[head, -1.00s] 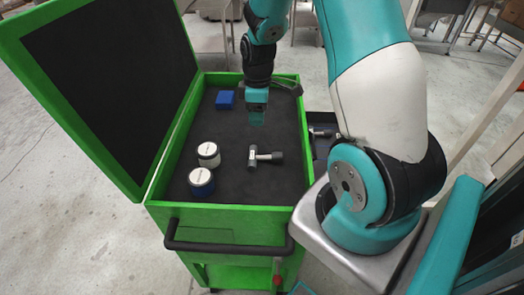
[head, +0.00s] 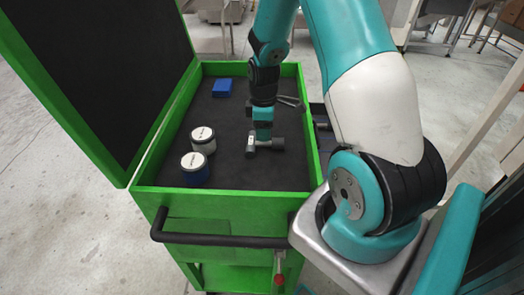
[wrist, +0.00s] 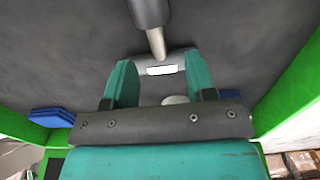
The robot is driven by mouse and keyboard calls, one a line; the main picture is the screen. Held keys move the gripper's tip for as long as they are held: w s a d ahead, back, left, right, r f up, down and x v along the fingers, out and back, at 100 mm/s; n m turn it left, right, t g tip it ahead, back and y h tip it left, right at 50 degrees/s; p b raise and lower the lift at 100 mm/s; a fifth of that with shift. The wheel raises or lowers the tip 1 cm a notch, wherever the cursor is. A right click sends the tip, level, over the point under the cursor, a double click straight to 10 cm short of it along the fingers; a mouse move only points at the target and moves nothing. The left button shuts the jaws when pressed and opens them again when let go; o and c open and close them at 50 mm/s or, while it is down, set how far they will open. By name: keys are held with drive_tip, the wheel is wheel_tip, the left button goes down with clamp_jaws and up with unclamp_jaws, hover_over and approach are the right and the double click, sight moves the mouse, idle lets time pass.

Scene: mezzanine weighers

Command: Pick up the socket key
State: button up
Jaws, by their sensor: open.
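The socket key (head: 250,147) is a small T-shaped tool with a grey crossbar and a dark cylindrical end. It lies on the dark floor of the green cart's open top, right of its middle. My gripper (head: 263,138) points down right over it. In the wrist view, my gripper's (wrist: 160,68) two teal fingers are apart, with the socket key's crossbar (wrist: 180,61) showing between their tips. Its shaft and dark end (wrist: 150,12) extend away toward the top of the picture. Whether the fingertips reach down beside the bar is hard to tell.
Two white-lidded jars (head: 203,140) (head: 195,170) stand left of the socket key. A blue block (head: 222,88) lies at the back left. The cart's green rim (head: 220,201) surrounds the tray, and its raised lid (head: 90,80) stands at the left.

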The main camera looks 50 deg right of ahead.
sight(265, 144)
drive_tip(key=f+b, duration=0.4)
drive_tip(key=f, duration=0.1)
drive_tip(key=shift+s+d+f, duration=0.1)
drive_tip(key=shift+d+f, duration=0.05)
drive_tip(key=shift+d, duration=0.2)
clamp_jaws()
